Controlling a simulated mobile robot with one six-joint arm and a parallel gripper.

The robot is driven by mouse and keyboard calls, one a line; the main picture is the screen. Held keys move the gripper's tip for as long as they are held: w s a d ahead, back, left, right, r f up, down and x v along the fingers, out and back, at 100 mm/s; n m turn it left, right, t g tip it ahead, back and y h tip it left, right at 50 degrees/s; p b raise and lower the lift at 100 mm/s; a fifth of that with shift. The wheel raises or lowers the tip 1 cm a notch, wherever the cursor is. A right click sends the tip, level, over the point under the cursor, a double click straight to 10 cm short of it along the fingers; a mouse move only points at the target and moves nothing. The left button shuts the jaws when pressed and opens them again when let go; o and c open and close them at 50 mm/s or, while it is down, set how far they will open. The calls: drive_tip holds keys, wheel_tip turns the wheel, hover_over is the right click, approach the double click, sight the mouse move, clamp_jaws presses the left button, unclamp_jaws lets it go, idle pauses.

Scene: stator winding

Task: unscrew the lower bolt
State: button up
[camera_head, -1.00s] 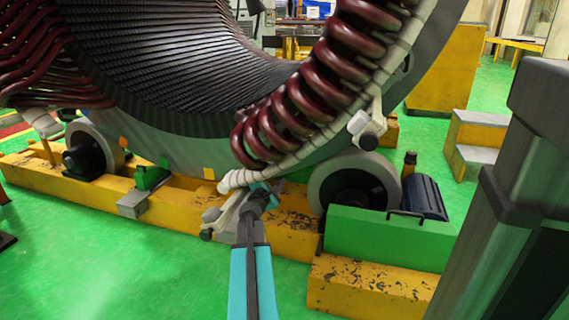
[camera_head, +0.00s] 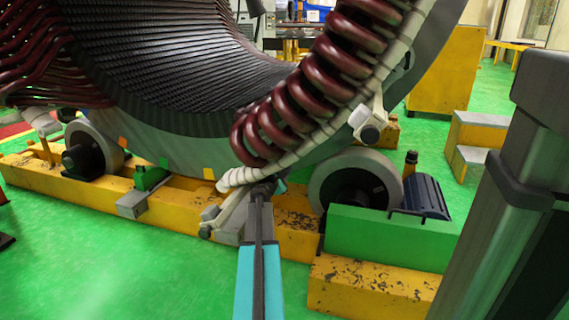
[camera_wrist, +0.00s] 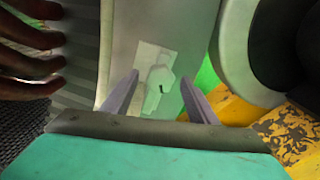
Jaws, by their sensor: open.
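The stator (camera_head: 180,150) is a large grey ring with dark red coils, standing on a yellow base. In the head view a pale bracket with a dark round end (camera_head: 205,232) hangs low beside my arm. A similar bracket with a dark-ended bolt (camera_head: 369,132) sits higher, to the right. My gripper (camera_head: 268,188) is at the lower edge of the stator, partly hidden by my own arm. In the wrist view its two fingers (camera_wrist: 160,90) are apart. A pale bolt-like piece (camera_wrist: 160,80) on a flat plate shows between them, apart from both fingers; I cannot tell its depth.
A support roller (camera_head: 352,188) and a green block (camera_head: 385,238) stand right of my gripper. The yellow base (camera_head: 290,240) runs beneath the stator. Dark red coils (camera_wrist: 25,60) lie at the left in the wrist view. Green floor (camera_head: 110,260) is clear in front.

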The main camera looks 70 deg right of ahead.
sight(283, 162)
drive_tip(key=shift+d+b, duration=0.35)
drive_tip(key=shift+d, duration=1.3)
drive_tip(key=c, duration=1.1)
drive_tip(key=shift+o, duration=0.2)
drive_tip(key=shift+n+p, duration=0.45)
drive_tip(key=shift+n, duration=0.35)
drive_tip(key=shift+w, duration=0.1)
drive_tip(key=o, duration=1.1)
drive_tip(key=shift+c, duration=0.2)
drive_tip(key=shift+a, duration=0.2)
drive_tip(key=a+p, duration=0.3)
drive_tip(key=a, duration=1)
drive_tip(key=shift+s+a, duration=0.25)
drive_tip(key=shift+s, duration=0.15)
